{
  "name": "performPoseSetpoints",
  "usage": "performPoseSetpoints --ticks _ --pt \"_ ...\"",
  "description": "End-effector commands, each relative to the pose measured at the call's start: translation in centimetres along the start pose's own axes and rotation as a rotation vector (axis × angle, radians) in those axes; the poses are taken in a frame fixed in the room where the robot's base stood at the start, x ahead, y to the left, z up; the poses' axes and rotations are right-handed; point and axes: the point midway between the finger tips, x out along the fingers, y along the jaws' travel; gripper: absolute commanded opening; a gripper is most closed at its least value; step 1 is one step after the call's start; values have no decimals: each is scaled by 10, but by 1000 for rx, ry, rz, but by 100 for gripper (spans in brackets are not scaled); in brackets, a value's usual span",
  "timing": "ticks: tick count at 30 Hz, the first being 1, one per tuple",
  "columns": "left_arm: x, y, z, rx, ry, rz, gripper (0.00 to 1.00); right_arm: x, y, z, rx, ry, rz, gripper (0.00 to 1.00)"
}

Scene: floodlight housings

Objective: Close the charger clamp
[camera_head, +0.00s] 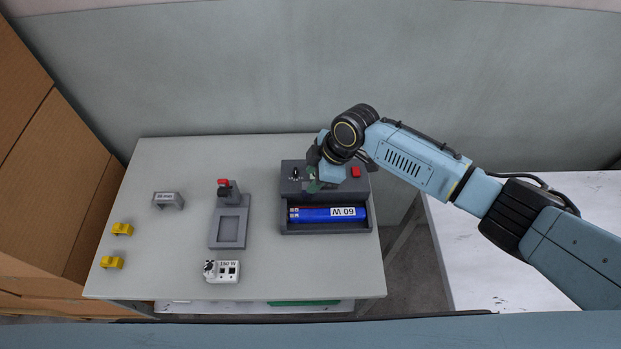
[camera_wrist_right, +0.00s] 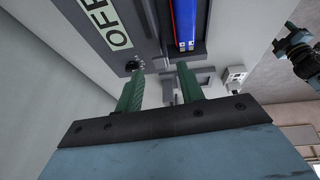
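A dark arm part at the right edge may be my left gripper.
A grey fixture with a red-topped clamp (camera_head: 229,224) stands left of the charger. A white 150 W block (camera_head: 222,271), a grey bracket (camera_head: 168,200) and two yellow pieces (camera_head: 122,229) lie farther left. Cardboard boxes (camera_head: 60,190) stand beside the table.

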Motion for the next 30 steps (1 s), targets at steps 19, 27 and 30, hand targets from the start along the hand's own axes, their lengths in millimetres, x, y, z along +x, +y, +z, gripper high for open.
performPoseSetpoints --ticks 19,27,30 --pt "2 0 -5 0 8 -1 56 21 0 0 0 1 1 25" --pt "2 -1 -5 0 8 -1 56 21 1 0 0 1 3 0" --pt "1 -1 -5 0 9 -1 56 20 0 0 -2 1 9 0"
